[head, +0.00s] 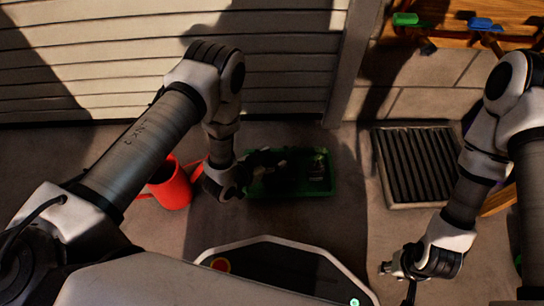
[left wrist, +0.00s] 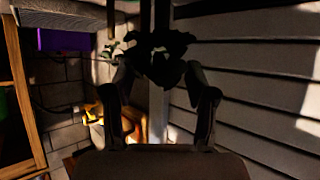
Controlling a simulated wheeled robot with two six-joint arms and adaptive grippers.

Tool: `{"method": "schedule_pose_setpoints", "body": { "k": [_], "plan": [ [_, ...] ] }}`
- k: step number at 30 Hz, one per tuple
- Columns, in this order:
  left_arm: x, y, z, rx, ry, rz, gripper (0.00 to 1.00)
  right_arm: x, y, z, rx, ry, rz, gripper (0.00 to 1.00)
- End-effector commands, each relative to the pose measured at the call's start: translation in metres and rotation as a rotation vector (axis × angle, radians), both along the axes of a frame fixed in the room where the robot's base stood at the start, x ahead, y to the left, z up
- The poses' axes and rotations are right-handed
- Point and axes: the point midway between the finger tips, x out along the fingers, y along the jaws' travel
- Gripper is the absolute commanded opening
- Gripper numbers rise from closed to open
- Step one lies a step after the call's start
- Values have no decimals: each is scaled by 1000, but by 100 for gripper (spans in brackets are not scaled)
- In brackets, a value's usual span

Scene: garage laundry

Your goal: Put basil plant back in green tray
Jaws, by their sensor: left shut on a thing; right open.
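The green tray (head: 290,193) lies on the floor ahead of me, partly in shadow. A small plant (head: 319,166) stands at its right end. My left gripper (head: 250,170) is over the tray's left end in the head view, its fingers dark and hard to separate from what they hold. In the left wrist view, the fingers of my left gripper (left wrist: 162,88) are shut on a dark leafy plant, the basil plant (left wrist: 160,55), whose leaves show beyond the fingertips. Whether it touches the tray is unclear. My right gripper (head: 398,272) is open and empty, low at the right.
A red watering can (head: 172,188) stands just left of the tray, close to my left arm. A ribbed dark mat (head: 420,165) lies to the right. Floor between tray and mat is clear.

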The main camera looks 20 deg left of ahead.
Motion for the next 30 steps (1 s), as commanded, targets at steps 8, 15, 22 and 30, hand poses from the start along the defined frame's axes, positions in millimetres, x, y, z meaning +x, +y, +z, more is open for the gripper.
{"method": "schedule_pose_setpoints", "body": {
  "k": [8,15,22,30],
  "plan": [
    [0,0,-2,0,0,0,81,0,0,-1,0,0,0,41],
    [0,0,-1,0,-1,0,81,0,0,0,0,0,0,41],
    [-21,12,18,0,5,2,81,-1,0,19,0,2,2,41],
    [-74,42,51,0,3,3,81,-1,1,50,1,3,4,41]
  ]
}}
